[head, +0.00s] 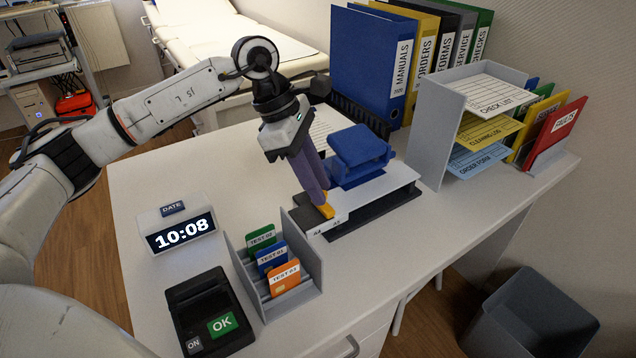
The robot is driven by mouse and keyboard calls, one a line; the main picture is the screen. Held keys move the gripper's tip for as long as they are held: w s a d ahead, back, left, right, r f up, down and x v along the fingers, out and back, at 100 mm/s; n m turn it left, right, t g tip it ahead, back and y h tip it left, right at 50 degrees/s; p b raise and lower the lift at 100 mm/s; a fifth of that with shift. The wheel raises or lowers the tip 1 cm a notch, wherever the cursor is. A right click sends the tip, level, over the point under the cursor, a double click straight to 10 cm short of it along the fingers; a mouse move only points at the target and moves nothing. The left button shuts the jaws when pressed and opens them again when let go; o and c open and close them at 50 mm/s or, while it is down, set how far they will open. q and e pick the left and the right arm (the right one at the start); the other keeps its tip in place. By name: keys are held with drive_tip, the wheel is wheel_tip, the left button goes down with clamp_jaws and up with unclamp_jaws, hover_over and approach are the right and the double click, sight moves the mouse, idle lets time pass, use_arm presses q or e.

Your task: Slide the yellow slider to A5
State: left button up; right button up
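The yellow-orange slider (327,211) is a small block at the front left end of a grey and dark device with a blue upper part (358,146). Small labels (326,231) sit on the white strip in front of it; the left one seems to read A4, the other probably A5, too small to be sure. My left gripper (321,198) points down with its purple fingers at the slider, seeming to touch it. The fingers overlap in this view, so I cannot tell whether they are closed on it. My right gripper is not in view.
A card rack (308,262) with test cards stands close in front of the device. A clock (177,229) and a black OK terminal (211,312) are to the left. Binders (371,65) and a paper tray (446,130) stand behind.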

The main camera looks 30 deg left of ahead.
use_arm(q)
drive_tip(key=shift+o, duration=0.9)
drive_tip(key=v, duration=1)
drive_tip(key=shift+r+p, duration=0.2)
drive_tip(key=shift+p, duration=0.1)
